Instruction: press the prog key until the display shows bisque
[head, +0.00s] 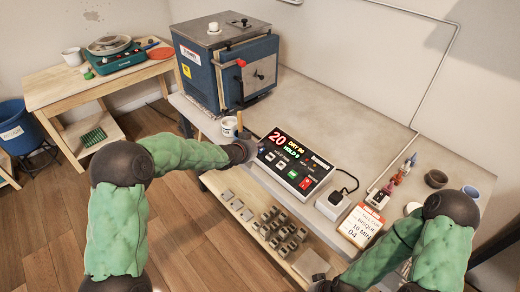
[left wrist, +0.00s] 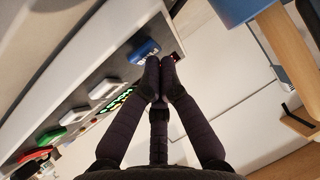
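The controller (head: 297,160) is a white box with a dark sloped face on the bench. Its display (head: 287,141) reads a red 20, with DRY 90 and HOLD 0 beside it. My left gripper (head: 253,150) is at the controller's left edge. In the left wrist view its fingers (left wrist: 160,64) are together and empty. A blue key (left wrist: 143,50) with white lettering, partly covered, is right beside the fingertips; I cannot tell whether they touch it. White, green and red keys lie further along the face. My right arm is at the lower right; its gripper is out of view.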

